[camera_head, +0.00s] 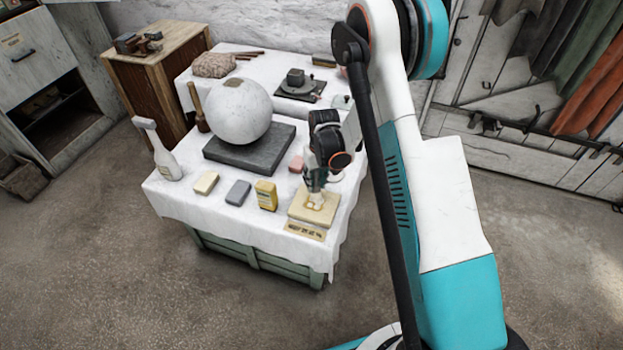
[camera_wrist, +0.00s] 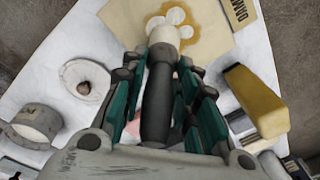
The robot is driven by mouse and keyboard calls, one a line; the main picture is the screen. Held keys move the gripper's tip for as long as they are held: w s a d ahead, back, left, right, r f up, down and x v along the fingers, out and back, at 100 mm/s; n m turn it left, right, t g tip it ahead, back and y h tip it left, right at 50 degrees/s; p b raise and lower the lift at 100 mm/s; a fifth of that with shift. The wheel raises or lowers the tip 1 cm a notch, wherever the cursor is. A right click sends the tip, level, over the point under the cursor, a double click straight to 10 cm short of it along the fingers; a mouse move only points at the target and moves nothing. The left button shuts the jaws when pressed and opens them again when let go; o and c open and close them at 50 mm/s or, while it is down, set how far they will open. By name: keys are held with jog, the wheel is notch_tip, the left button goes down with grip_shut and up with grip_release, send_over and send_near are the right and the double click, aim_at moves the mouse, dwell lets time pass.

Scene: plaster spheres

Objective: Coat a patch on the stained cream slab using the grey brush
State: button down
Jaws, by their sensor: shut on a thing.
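The cream slab (camera_head: 331,205) lies flat at the front right corner of the white-clothed table. It also shows in the wrist view (camera_wrist: 215,48), with a yellowish stain (camera_wrist: 205,33) and several rounded white blotches at its middle. My gripper (camera_wrist: 157,78) is shut on the brush, whose dark grey handle (camera_wrist: 157,105) runs between the fingers. The brush's pale head (camera_wrist: 163,35) reaches over the stained area, at the edge of the white blotches. In the head view my gripper (camera_head: 316,180) is just above the slab; whether the bristles touch it is hard to tell.
A label (camera_head: 305,230) lies along the slab's front edge. A yellow container (camera_head: 265,196) stands close to its left, then a grey block (camera_head: 238,193) and a cream block (camera_head: 206,183). A large plaster sphere (camera_head: 238,115) rests on a dark base (camera_head: 235,158) behind. A spray bottle (camera_head: 164,155) stands at left.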

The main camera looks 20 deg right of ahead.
dwell(0.3)
jog(key=shift+w+a, duration=0.8)
jog(key=shift+a, duration=0.3)
jog(key=shift+r, duration=0.1)
jog(key=shift+s+d+r, duration=0.45)
jog(key=shift+d+r, duration=0.15)
jog(key=shift+r, duration=0.05)
jog(key=shift+f, duration=0.1)
jog(key=shift+f, duration=0.4)
jog(key=shift+f, duration=0.3)
